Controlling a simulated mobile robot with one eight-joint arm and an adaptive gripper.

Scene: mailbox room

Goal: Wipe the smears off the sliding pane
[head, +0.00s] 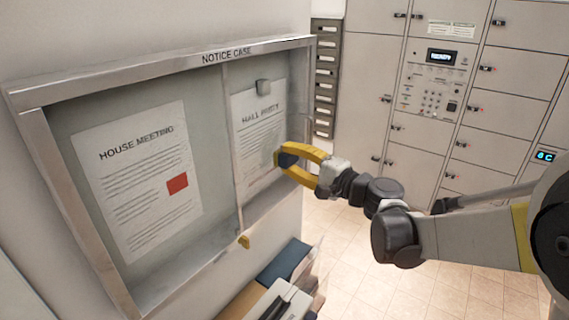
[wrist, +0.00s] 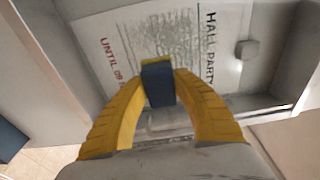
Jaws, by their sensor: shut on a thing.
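The notice case (head: 165,62) hangs on the wall, with a House Meeting sheet (head: 135,175) on the left and a Hall Party sheet (head: 258,135) on the right. The right part, in front of the Hall Party sheet, carries a grey knob (head: 263,86), also in the wrist view (wrist: 248,50). A grey speckled smear (wrist: 163,38) shows over that sheet. My gripper (head: 283,157) is shut on a dark blue block (wrist: 158,85) with a yellow edge. The block is at the lower part of the right side; I cannot tell whether it touches the pane.
A small yellow tab (head: 244,242) is at the case's lower rail. Below are a blue folder (head: 283,262) and a dark-and-white item (head: 287,302). Lockers (head: 365,65) stand behind; the tiled floor (head: 345,250) between looks clear.

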